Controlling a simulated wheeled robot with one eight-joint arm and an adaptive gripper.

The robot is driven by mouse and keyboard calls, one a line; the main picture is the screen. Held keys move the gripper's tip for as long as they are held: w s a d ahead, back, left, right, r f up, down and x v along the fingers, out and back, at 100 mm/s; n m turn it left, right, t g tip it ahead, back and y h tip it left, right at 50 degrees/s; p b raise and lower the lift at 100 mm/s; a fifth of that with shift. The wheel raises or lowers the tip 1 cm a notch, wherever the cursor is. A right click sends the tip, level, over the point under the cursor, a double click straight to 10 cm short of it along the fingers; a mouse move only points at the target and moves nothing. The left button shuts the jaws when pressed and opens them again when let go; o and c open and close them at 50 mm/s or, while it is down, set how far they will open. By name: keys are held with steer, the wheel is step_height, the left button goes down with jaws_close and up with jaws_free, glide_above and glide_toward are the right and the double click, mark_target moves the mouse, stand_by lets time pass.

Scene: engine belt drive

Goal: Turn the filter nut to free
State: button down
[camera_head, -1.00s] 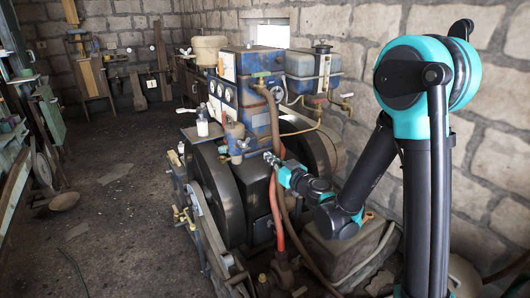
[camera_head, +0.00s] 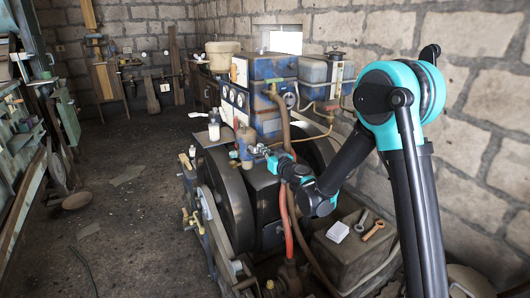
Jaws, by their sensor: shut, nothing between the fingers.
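The engine (camera_head: 262,118) stands in the middle of the view, with a blue-grey filter body (camera_head: 246,146) on its near side. The filter nut is too small to make out clearly from here. My gripper (camera_head: 263,150) is at the filter's right side, very close to it. Its fingers are shut and empty. Whether they touch the filter or its nut cannot be told. My turquoise and black arm reaches in from the right.
A dark flywheel (camera_head: 228,192) and red hose (camera_head: 288,232) are beside and below my gripper. A box (camera_head: 352,250) at lower right bears a white block (camera_head: 338,231) and wrenches (camera_head: 373,231). Open floor (camera_head: 130,220) lies to the left.

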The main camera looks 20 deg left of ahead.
steer(key=shift+w+d+n+g+y, duration=0.1)
steer(key=shift+w+n+g+y, duration=0.15)
steer(key=shift+n+g+y, duration=0.5)
steer(key=shift+w+d+n+g+y, duration=0.15)
steer(key=shift+n+g+y, duration=0.3)
steer(key=shift+g, duration=0.5)
steer(key=w+n+g, duration=0.1)
steer(key=n+g, duration=0.2)
steer(key=g, duration=0.2)
steer(key=w+a+n+g, duration=0.1)
steer(key=n+g, duration=0.2)
steer(key=g, duration=0.2)
steer(key=w+n+g, duration=0.1)
steer(key=n+g, duration=0.3)
steer(key=shift+w+a+g+y, duration=0.1)
steer(key=shift+a+g+y, duration=0.2)
steer(key=shift+g+y, duration=0.1)
steer(key=shift+w+a, duration=0.25)
steer(key=shift+a, duration=0.15)
stand_by(0.4)
steer(key=shift+w+a+n+g+h, duration=0.1)
steer(key=shift+a+n+g+h, duration=0.1)
steer(key=shift+n+g+h, duration=0.6)
stand_by(2.4)
